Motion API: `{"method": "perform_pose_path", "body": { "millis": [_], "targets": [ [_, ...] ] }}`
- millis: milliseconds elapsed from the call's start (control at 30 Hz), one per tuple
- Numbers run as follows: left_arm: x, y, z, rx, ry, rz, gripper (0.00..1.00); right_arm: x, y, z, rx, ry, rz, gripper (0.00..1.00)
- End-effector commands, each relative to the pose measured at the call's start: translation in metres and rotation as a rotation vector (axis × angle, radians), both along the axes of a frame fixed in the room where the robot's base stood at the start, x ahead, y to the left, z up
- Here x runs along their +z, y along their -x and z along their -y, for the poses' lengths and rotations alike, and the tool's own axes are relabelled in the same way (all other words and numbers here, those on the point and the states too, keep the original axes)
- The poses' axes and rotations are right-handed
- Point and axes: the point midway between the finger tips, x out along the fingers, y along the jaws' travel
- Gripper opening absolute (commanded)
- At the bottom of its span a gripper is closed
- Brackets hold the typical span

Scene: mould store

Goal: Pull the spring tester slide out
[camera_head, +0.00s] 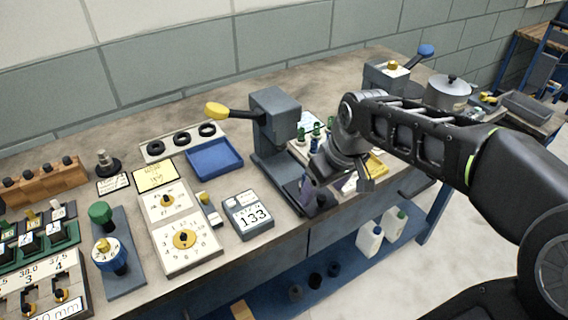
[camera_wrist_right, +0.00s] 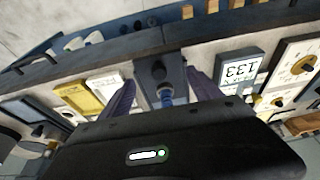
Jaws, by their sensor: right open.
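The spring tester (camera_head: 275,128) is a grey upright press with a yellow-knobbed lever (camera_head: 217,110), standing near the middle of the bench. Its grey base reaches toward the bench's front edge. In the right wrist view the slide (camera_wrist_right: 173,70) appears as a grey strip with a dark round knob (camera_wrist_right: 158,71) near its front end and a blue part behind it. My right gripper (camera_head: 334,188) is open over the base's front end. In the wrist view its fingers (camera_wrist_right: 160,88) lie on either side of the slide, with gaps showing. My left gripper is out of view.
A yellow item (camera_head: 377,166) lies right of the gripper. White bottles (camera_head: 370,240) stand on the blue shelf below.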

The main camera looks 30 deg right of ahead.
Motion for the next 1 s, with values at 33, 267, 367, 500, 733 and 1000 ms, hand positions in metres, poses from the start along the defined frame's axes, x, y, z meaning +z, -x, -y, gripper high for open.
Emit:
{"method": "perform_pose_path", "body": {
  "millis": [33,267,367,500,733,1000],
  "targets": [
    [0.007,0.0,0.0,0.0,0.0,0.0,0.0,0.009,0.0,0.0,0.0,0.0,0.001,0.73],
    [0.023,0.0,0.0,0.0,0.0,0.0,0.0,0.029,0.0,0.0,0.0,0.0,0.0,0.73],
    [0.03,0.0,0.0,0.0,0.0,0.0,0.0,0.037,0.0,0.0,0.0,0.0,0.0,0.73],
    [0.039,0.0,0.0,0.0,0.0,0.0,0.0,0.05,0.0,0.0,0.0,0.0,0.001,0.73],
    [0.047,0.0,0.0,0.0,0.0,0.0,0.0,0.062,0.0,0.0,0.0,0.0,0.0,0.73],
    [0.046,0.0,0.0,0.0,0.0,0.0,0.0,0.061,0.0,0.0,0.0,0.0,0.0,0.73]
  ]
}}
